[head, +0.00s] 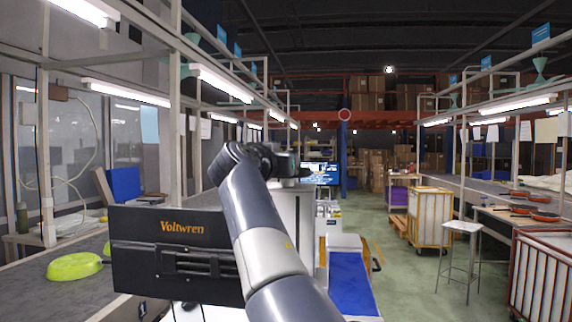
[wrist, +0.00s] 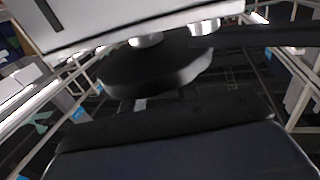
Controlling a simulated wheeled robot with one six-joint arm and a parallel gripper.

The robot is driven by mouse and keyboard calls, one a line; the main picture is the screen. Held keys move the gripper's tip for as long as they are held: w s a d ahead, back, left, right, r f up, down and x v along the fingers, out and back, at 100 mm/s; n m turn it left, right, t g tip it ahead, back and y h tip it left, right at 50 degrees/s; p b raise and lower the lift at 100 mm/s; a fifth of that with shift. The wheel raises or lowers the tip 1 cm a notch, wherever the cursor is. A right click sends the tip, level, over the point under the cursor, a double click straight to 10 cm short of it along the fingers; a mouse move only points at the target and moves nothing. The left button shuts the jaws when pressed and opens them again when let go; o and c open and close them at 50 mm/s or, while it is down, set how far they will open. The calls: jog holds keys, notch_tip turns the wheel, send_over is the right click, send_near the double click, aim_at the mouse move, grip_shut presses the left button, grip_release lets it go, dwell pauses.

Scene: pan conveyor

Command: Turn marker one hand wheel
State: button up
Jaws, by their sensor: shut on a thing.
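A white machine housing (head: 297,205) stands just beyond my arm in the head view. My gripper (head: 288,164) is at its upper part, small and mostly hidden behind my dark wrist. In the wrist view a dark, rounded, disc-like part, apparently the hand wheel (wrist: 155,68), sits below a pale housing (wrist: 130,22). My gripper is shut on this wheel; the fingertips and the exact contact are hard to make out. The wheel cannot be made out in the head view.
A lime-green pan (head: 75,265) lies on the grey conveyor (head: 40,290) at left. A black Voltwren panel (head: 175,255) is close beside my arm. A stool (head: 461,232), a yellow-framed cart (head: 430,215) and a red-framed cart (head: 545,275) stand right. Green floor between is clear.

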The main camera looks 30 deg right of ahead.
jog(key=shift+w+a+f+m+g+h, duration=0.1)
jog(key=shift+w+f+m+g+h, duration=0.1)
jog(key=shift+m+g+h, duration=0.4)
jog(key=shift+g, duration=0.3)
jog(key=o, duration=0.6)
jog(key=shift+c, duration=0.2)
jog(key=o, duration=0.4)
jog(key=shift+s+r+p, duration=0.15)
jog(key=shift+p, duration=0.15)
jog(key=shift+a, duration=0.1)
jog(key=b+v, duration=0.2)
jog(key=v, duration=0.8)
jog(key=shift+s+a, duration=0.25)
